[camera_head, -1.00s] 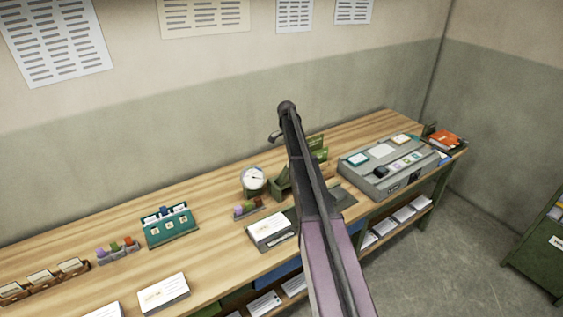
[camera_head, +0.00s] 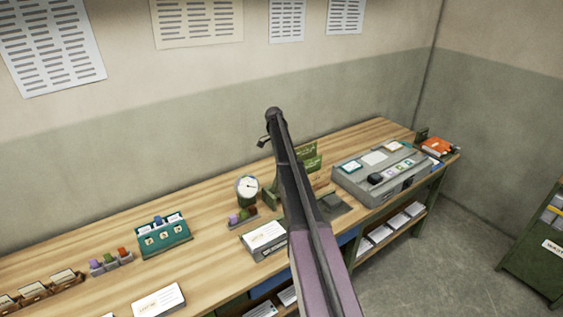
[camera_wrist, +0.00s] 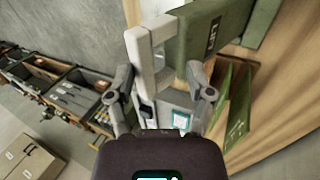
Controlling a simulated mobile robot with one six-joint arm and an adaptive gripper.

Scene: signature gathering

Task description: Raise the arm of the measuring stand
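The measuring stand is partly hidden behind my arm in the head view, where its green parts (camera_head: 309,162) show beside the arm. In the wrist view a green block with a label (camera_wrist: 215,35) joins a pale grey bar (camera_wrist: 146,65). I take these for the stand's arm and its end piece, seen close up. My gripper (camera_wrist: 162,84) is open, with one finger on each side of the pale bar in the picture. Gaps show between the fingers and the bar, and I cannot tell how deep the bar sits between them. In the head view my gripper is mostly hidden by my arm.
A grey console (camera_head: 380,172) is to the right. Bare tabletop (camera_head: 215,200) shows between the items.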

